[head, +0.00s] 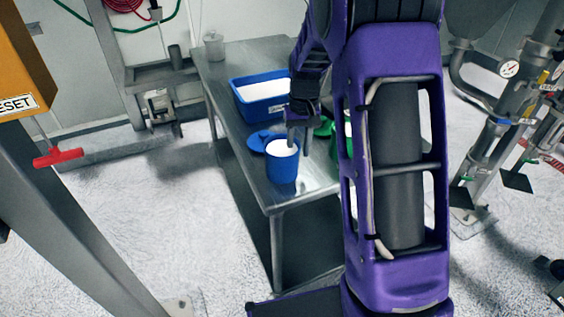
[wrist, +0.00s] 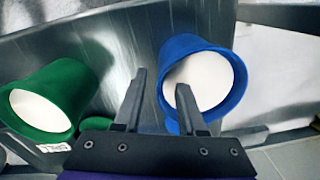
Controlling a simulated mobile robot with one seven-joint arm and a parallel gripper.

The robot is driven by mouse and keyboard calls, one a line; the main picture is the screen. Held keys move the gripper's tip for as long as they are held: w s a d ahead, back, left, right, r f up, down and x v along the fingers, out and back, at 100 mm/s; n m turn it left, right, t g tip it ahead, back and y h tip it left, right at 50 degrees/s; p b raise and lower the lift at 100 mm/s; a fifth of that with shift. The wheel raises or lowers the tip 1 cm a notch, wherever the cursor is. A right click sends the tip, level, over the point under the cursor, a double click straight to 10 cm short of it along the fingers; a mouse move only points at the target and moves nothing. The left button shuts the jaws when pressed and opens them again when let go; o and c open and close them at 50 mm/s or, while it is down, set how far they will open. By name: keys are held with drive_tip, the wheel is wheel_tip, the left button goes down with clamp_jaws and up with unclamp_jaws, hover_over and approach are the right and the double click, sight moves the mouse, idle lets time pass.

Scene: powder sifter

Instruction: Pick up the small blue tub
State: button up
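The small blue tub (head: 282,173) stands upright near the front end of the metal table and is filled with white powder. In the wrist view the tub (wrist: 190,42) is right of centre, its mouth towards the camera. My gripper (head: 298,146) is just above and beside the tub's right rim in the head view. In the wrist view my gripper (wrist: 160,82) is open and empty. One finger overlaps the tub's rim and mouth, and the other is outside, to the left. I cannot tell whether either finger touches the tub.
A blue lid (head: 258,141) lies just behind the tub. A larger blue bin (head: 262,110) of white powder stands further back on the table (head: 225,120). A green tub (wrist: 80,82) with white contents is to the left in the wrist view. My arm hides part of the table.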

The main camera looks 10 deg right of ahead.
wheel_tip(320, 180, down, 4)
drive_tip(key=shift+s+f, duration=0.1)
drive_tip(key=shift+f, duration=0.05)
clamp_jaws()
idle(1.4)
